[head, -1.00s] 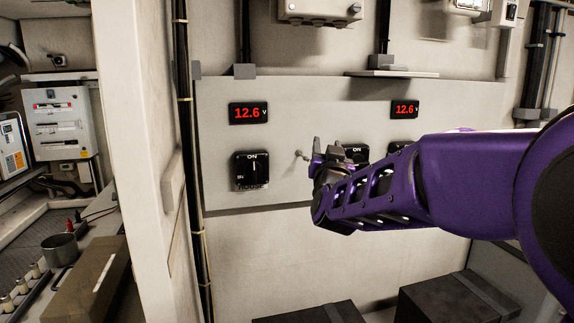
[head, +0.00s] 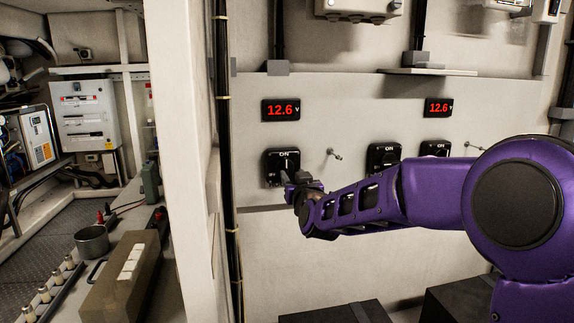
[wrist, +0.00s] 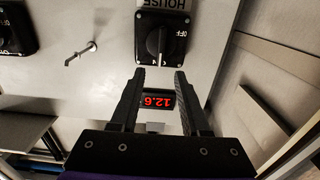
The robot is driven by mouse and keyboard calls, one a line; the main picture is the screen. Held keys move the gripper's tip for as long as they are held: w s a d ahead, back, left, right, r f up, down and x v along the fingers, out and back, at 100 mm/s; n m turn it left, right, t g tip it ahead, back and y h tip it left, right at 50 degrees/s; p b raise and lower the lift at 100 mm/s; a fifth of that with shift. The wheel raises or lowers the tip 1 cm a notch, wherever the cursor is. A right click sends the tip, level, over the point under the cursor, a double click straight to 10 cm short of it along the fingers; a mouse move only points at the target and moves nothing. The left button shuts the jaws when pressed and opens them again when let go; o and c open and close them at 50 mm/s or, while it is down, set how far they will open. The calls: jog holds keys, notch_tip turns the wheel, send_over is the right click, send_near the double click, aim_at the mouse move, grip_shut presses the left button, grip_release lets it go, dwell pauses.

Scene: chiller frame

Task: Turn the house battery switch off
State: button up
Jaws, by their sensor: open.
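The house battery switch (head: 280,155) is a black square plate with a rotary knob, on the left of the pale panel. In the wrist view the picture is upside down; its HOUSE label and OFF mark show, and the knob (wrist: 158,42) stands upright in line with ON. My gripper (head: 291,179) is in front of the switch's lower part and hides some of it. In the wrist view my gripper (wrist: 160,72) is open and empty. The knob lies beyond the fingertips, roughly in line with the gap; I cannot tell whether they touch.
A red 12.6 V display (head: 281,110) is above the switch. A small metal toggle (head: 334,154) sticks out to its right. Further right are a second rotary switch (head: 383,158) and a third (head: 434,149). A pale post (head: 184,160) stands to the left.

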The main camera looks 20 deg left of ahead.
aim_at(286, 165)
jog(key=p+x, duration=0.1)
jog(key=x, duration=0.7)
jog(key=shift+w+a, duration=0.1)
jog(key=shift+w, duration=0.1)
grip_shut()
